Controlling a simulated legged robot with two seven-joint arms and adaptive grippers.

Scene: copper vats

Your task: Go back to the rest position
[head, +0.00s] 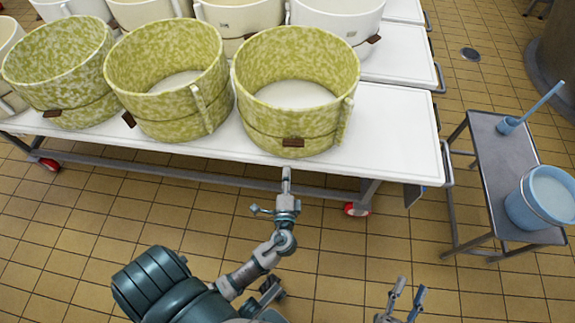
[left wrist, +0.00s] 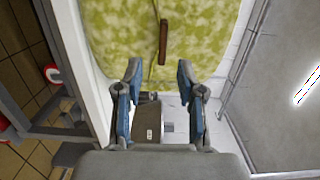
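My left gripper (head: 286,190) is in front of the table's near edge, just short of a yellow-green mottled vat (head: 270,126). In the left wrist view the left gripper (left wrist: 158,75) is open, with its two blue-sided fingers apart and nothing between them. The vat also shows there (left wrist: 205,30), beyond the fingertips, with a brown tag (left wrist: 163,42) on its side. My right gripper (head: 408,292) is low at the bottom right of the head view, over the floor. Its two fingers are apart and it holds nothing visible.
A long white table (head: 395,140) on red wheels carries several green and cream vats. A grey side table (head: 500,160) at the right holds a blue bucket (head: 540,200) and a blue ladle (head: 508,125). The tiled floor between the tables is clear.

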